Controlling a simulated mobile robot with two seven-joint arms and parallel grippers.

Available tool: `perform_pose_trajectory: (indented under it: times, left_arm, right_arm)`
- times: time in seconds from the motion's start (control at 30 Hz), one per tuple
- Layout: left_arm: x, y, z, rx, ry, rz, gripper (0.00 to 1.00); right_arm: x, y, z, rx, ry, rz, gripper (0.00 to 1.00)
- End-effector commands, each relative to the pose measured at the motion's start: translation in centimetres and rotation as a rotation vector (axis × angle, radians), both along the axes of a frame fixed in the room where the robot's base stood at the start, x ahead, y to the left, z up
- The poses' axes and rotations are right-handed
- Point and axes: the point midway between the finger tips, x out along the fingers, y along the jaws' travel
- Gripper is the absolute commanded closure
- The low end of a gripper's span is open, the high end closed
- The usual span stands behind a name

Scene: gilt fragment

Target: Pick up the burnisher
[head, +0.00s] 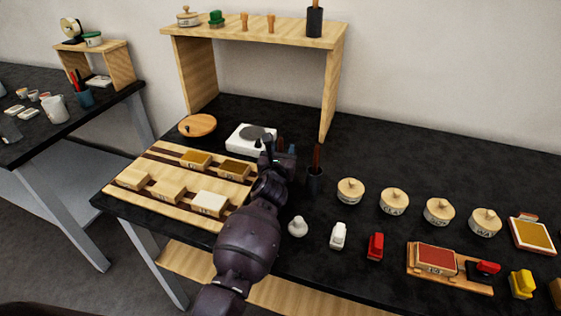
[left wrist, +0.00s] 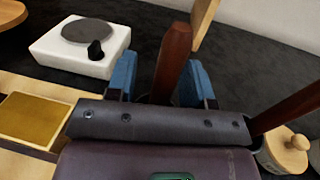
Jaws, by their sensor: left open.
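My left gripper (head: 279,147) is over the black table, beside the white hotplate-like device. In the left wrist view its blue fingers (left wrist: 160,80) are open, one on each side of an upright reddish-brown wooden handle (left wrist: 173,55), which looks like the burnisher. I cannot tell whether the fingers touch it; its lower end is hidden behind the gripper. A second brown handle (left wrist: 288,108) leans out of a dark cup at the right; in the head view this handle (head: 316,157) stands in the dark cup (head: 315,181) just right of my gripper. My right gripper is not in view.
The white device (head: 238,138) stands close on the left, behind a striped wooden board (head: 150,203) with small blocks. Several lidded round pots (head: 351,191) stand to the right. A wooden shelf (head: 255,40) rises behind. Black table between the pots and shelf is clear.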

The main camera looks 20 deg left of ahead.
Motion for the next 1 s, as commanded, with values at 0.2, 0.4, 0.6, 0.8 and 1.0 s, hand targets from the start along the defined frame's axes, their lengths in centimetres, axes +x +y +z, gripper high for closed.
perform_pose_trajectory:
  times: [0.2, 0.4, 0.6, 0.8, 1.0]
  left_arm:
    - [0.2, 0.0, 0.0, 0.0, 0.0, -0.001, 0.52]
    - [0.2, 0.0, 0.0, 0.0, 0.0, -0.001, 0.72]
    - [0.2, 0.0, 0.0, 0.0, 0.0, -0.001, 1.0]
    - [0.2, 0.0, 0.0, 0.0, 0.0, -0.001, 1.0]
    - [0.2, 0.1, 1.2, 0.002, -0.004, -0.001, 1.0]
  right_arm:
    - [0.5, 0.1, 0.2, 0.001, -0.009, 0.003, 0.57]
    - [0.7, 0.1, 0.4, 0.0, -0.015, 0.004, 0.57]
    - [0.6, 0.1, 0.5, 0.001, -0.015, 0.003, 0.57]
    - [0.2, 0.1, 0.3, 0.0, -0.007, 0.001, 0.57]
    - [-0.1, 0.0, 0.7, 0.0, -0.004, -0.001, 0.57]
